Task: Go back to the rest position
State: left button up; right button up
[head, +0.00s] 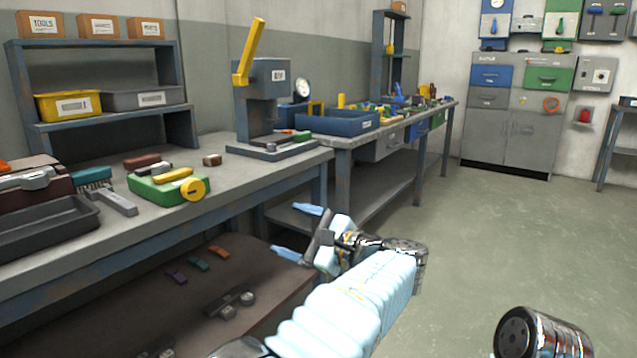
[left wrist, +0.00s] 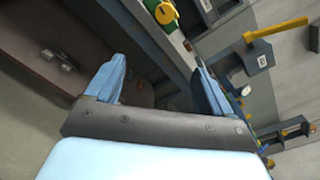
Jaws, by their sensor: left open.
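My left gripper (head: 298,232) is in the middle of the head view, in front of the workbench's front edge. Its two blue fingers are spread apart with nothing between them. In the left wrist view the open gripper (left wrist: 160,88) faces the bench edge and the lower shelf. A rounded dark metal part (head: 540,335) at the bottom right of the head view looks like part of my other arm. My right gripper does not show.
The workbench (head: 235,182) runs along the left, with a yellow-handled press (head: 262,95), a green box (head: 168,190) and a grey tray (head: 45,228). A lower shelf (head: 130,300) holds small parts. A blue tray (head: 338,122) stands farther back. Open floor (head: 490,230) lies to the right.

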pick_arm(q)
jog(key=a+f+g+h, duration=0.2)
jog(key=a+f+h, duration=0.1)
jog(key=f, duration=0.8)
jog(key=a+f+g+h, duration=0.2)
jog(key=a+f, duration=0.1)
jog(key=f, duration=0.9)
jog(key=a+f+g+h, duration=0.2)
jog(key=a+f+h, duration=0.1)
jog(key=f, duration=0.8)
jog(key=s+f+n+g+h, duration=0.4)
jog(key=s+f, duration=0.5)
jog(key=f, duration=0.4)
jog(key=s+f+n+h, duration=0.3)
jog(key=s+n, duration=0.4)
jog(key=s, duration=0.1)
jog(key=s+d+f+n+h+p, duration=0.1)
jog(key=s+f+n+h, duration=0.2)
jog(key=s+n, duration=0.4)
jog(key=shift+s+d+f+n+t+h+p, duration=0.25)
jog(key=shift+s+f+n+t, duration=0.2)
jog(key=shift+s, duration=0.4)
